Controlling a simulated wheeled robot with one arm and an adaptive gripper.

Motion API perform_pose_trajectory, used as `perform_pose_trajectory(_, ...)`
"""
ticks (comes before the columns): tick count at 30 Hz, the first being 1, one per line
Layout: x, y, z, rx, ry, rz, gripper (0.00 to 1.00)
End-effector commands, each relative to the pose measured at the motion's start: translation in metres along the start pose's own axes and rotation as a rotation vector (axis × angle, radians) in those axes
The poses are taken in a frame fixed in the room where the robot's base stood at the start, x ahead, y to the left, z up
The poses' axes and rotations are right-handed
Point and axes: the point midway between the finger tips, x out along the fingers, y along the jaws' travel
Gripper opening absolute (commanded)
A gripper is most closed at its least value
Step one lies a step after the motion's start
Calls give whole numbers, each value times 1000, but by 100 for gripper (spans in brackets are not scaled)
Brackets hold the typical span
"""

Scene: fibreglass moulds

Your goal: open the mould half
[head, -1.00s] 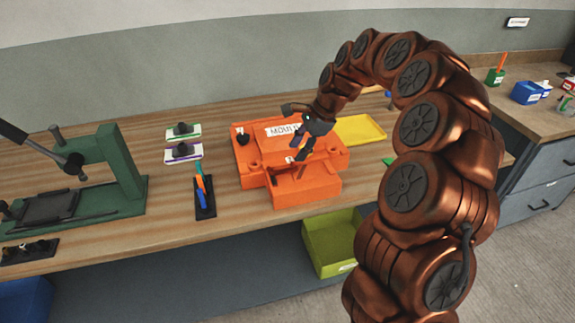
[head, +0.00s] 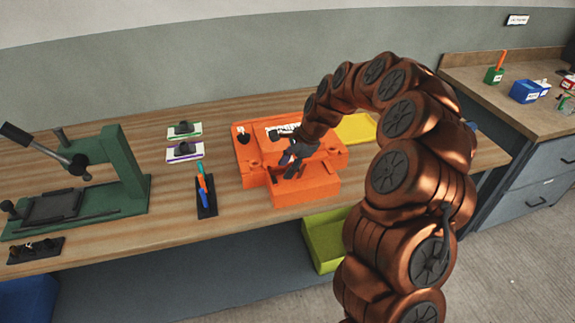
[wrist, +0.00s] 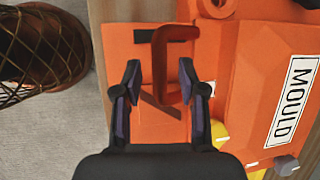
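The orange mould (head: 325,160) lies on the wooden workbench, with a lower block at its front. Its white MOULD label (wrist: 292,102) is at the right in the wrist view; in the head view my arm partly covers it. An orange looped handle (wrist: 161,75) rises from the mould's flat front part. My gripper (wrist: 160,72) is open, with one dark finger on each side of the handle. The handle's right part lies close to the right finger; I cannot tell whether they touch. In the head view my gripper (head: 287,162) is low over the mould's front and hides the handle.
A green press (head: 122,170) stands on the left of the bench. A black holder with coloured tools (head: 206,205) and two small trays (head: 184,130) are left of the mould. A yellow tray (head: 358,126) is behind it, and a yellow-green bin (head: 322,242) below the bench front.

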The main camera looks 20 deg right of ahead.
Motion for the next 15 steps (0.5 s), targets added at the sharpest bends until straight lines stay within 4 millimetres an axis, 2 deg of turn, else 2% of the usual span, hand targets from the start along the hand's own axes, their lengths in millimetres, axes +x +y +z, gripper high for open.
perform_pose_trajectory(2,0,0,0,0,0,0,32)
perform_pose_trajectory(11,0,0,0,0,0,0,1)
perform_pose_trajectory(15,0,0,0,0,0,0,0)
